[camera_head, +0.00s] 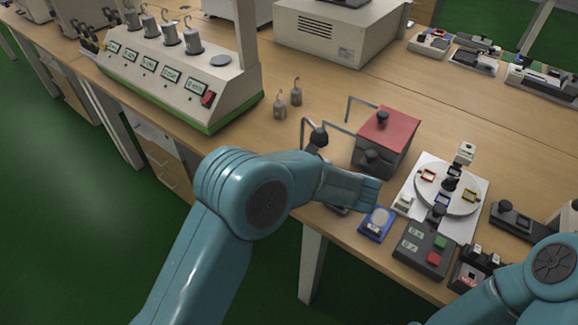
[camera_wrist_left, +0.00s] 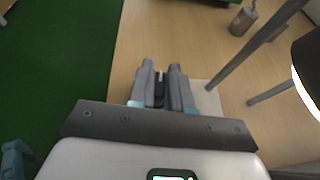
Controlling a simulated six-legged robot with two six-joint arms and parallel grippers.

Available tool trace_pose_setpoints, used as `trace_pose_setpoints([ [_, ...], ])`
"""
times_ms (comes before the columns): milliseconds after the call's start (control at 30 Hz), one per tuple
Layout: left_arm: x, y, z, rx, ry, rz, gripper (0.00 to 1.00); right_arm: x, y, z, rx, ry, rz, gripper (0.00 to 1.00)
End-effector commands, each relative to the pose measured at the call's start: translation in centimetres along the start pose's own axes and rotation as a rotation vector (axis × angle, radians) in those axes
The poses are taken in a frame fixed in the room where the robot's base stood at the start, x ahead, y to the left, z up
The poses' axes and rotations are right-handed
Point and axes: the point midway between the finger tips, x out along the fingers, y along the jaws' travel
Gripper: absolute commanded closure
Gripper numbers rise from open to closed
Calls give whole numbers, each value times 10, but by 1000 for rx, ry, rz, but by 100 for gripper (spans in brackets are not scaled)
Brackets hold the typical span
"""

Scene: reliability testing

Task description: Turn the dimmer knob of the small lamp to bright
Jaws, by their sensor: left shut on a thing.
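The small lamp's round black shade (camera_head: 318,137) shows just above my left forearm in the head view. In the left wrist view a dark shade (camera_wrist_left: 310,62) with a bright white rim stands at the right edge. My left gripper (camera_wrist_left: 161,84) points at the wooden table with its fingers close together. They are shut on a small dark piece (camera_wrist_left: 159,94), apparently the dimmer knob; its marking and turn angle cannot be read. In the head view my left wrist hides the fingers and most of the lamp's base. My right gripper is out of the picture; only its arm shows.
A red-topped grey box (camera_head: 389,140) stands behind my left wrist. A blue-framed device (camera_head: 377,222) and a dark button box (camera_head: 423,249) lie to the right. A white turntable (camera_head: 460,203) is beyond. Two small weights (camera_head: 288,99) stand behind the lamp. The table's front edge is close.

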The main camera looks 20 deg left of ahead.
Motion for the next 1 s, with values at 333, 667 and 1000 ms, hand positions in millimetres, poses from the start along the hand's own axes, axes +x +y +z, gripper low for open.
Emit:
trace_pose_setpoints([
  [333, 0, 0, 0, -10, 0, 24, 100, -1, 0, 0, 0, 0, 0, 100],
  [667, 0, 0, 0, -9, 0, 23, 61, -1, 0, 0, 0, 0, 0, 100],
  [1000, -1, 0, 1, -10, 0, 23, 61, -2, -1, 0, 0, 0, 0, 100],
])
